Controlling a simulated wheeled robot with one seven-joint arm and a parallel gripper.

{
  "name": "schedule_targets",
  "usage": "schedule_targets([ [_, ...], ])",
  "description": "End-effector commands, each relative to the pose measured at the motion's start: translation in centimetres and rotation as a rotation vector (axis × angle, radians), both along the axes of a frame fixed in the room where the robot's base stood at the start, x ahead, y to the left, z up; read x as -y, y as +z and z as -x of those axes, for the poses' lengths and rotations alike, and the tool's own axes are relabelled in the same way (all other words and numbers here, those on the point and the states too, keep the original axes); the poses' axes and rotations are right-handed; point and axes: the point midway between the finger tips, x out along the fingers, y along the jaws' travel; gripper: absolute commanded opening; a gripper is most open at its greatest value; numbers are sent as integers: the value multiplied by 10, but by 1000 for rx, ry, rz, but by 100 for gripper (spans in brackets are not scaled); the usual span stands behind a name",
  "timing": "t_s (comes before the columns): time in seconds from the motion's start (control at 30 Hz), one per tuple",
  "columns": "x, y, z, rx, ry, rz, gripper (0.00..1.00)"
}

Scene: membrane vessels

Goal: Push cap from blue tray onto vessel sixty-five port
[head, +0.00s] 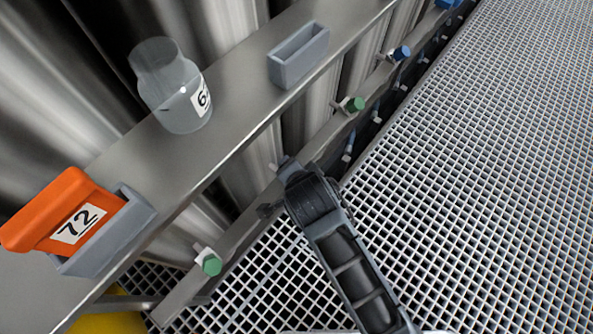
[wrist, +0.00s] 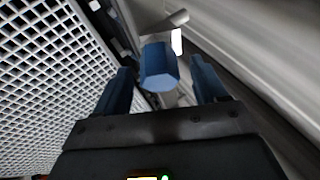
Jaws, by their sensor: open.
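My gripper (wrist: 160,66) is open in the wrist view, with one blue finger on each side of a blue faceted cap-like piece (wrist: 158,68). Gaps show between this piece and both fingers. The piece sits at the end of a grey fitting (wrist: 165,22) with a white label beside it. In the head view my arm covers this spot, and the fingertips are hidden. I cannot read vessel number sixty-five on any port. A blue object (head: 447,3), cut off by the top edge, may be the blue tray; I cannot tell.
Green-ended fittings (head: 354,104) (head: 210,263) and a blue one (head: 402,53) line the lower rail. The steel ledge holds a clear jar (head: 180,105) labelled with a 6, an empty grey holder (head: 298,55) and an orange piece (head: 60,205) marked 72. Grating floor (head: 480,160) lies open at right.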

Motion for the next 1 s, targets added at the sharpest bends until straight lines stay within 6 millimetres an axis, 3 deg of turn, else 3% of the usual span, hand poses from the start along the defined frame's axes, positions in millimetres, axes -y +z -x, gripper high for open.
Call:
schedule_targets([
  [0.5,8,55,40,-1,0,-1,71],
  [0.7,10,63,45,1,0,-1,71],
  [1.0,15,59,53,7,14,0,71],
])
